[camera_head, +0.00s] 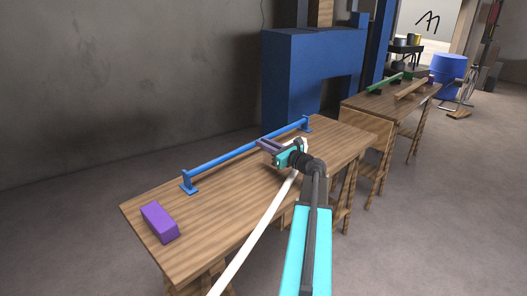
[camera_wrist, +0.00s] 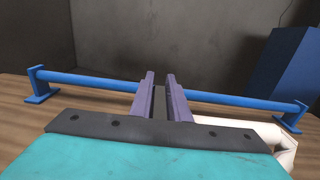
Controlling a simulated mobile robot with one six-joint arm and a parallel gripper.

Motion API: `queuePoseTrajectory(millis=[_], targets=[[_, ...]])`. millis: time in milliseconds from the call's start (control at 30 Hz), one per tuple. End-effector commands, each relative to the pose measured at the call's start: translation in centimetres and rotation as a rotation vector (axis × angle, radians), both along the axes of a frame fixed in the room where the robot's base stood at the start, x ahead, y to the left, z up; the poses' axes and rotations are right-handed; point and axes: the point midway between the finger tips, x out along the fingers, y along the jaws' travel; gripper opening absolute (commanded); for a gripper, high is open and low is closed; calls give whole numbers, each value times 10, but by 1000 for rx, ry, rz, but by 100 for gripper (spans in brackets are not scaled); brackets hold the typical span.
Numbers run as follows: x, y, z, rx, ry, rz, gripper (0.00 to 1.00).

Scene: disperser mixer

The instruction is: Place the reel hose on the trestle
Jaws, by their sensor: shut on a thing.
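My gripper (camera_head: 266,145) is over the near wooden trestle table (camera_head: 228,205), beside the blue rail. In the wrist view its two purple-grey fingers (camera_wrist: 160,90) are close together around a narrow dark gap. What they hold cannot be made out. I cannot tell for certain which thing is the reel hose. A long white tube (camera_head: 255,238) runs from the bottom edge up to beside my gripper. A white, bent piece also shows at the lower right of the wrist view (camera_wrist: 262,130); it lies outside the fingers.
A blue rail on two feet (camera_head: 235,154) stands along the table's back; my fingers hide its middle in the wrist view. A purple block (camera_head: 159,222) sits at the near left end. A blue cabinet (camera_head: 300,75) and a second table (camera_head: 362,103) stand beyond. The front tabletop is mostly clear.

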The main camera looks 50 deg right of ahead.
Motion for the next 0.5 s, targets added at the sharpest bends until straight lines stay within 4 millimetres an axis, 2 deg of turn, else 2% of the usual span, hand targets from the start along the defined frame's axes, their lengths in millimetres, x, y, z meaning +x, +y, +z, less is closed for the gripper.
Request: queuePoseTrajectory(millis=[267, 500], targets=[[13, -6, 0, 0, -1, 2, 0], [13, -5, -28, 1, 0, 1, 0]])
